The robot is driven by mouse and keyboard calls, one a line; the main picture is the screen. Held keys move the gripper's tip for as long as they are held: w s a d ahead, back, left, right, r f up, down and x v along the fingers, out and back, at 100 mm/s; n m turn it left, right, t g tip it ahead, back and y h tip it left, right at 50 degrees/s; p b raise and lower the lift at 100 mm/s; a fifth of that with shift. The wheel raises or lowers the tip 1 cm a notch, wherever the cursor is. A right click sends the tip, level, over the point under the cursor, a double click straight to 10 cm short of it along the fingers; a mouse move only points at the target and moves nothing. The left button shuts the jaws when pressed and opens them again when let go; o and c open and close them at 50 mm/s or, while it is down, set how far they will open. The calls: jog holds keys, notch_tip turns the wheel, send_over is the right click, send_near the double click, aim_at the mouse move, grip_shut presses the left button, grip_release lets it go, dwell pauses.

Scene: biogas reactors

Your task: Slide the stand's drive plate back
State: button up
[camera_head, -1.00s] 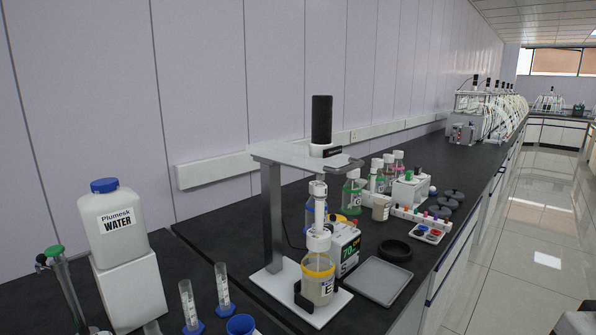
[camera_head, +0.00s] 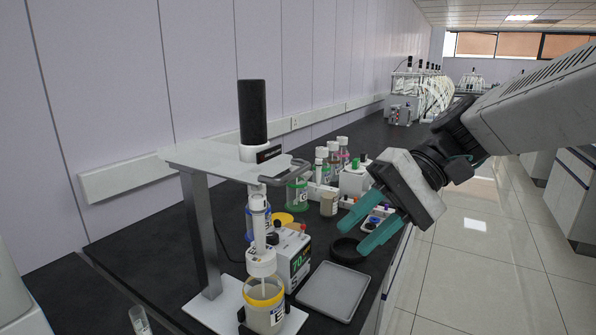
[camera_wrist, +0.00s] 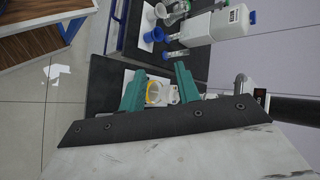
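The stand (camera_head: 199,230) has a grey post on a white base. Its pale drive plate (camera_head: 212,160) lies level on top, with a black motor (camera_head: 253,112) upright on it and a grey loop handle (camera_head: 290,172) at its right end. A white shaft assembly hangs below the plate, above or in a yellow-rimmed jar (camera_head: 265,305) on the base. My gripper (camera_head: 361,229) has teal fingers spread apart and empty, to the right of the handle and clear of it. In the wrist view my gripper's fingers (camera_wrist: 158,85) are apart, with the jar's yellow rim (camera_wrist: 153,92) showing between them.
A display box (camera_head: 293,258), a grey tray (camera_head: 334,290) and a black ring (camera_head: 348,251) stand right of the stand. Several bottles stand behind. In the wrist view a white water jug (camera_wrist: 228,22) and cylinders share the bench. The aisle floor is clear.

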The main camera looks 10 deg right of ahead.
aim_at(302, 171)
jog(key=w+a+r+y, duration=0.1)
jog(key=w+r+y, duration=0.5)
jog(key=w, duration=0.4)
jog(key=x, duration=0.7)
jog(key=shift+s+a, duration=0.1)
jog(key=shift+a, duration=0.25)
grip_shut()
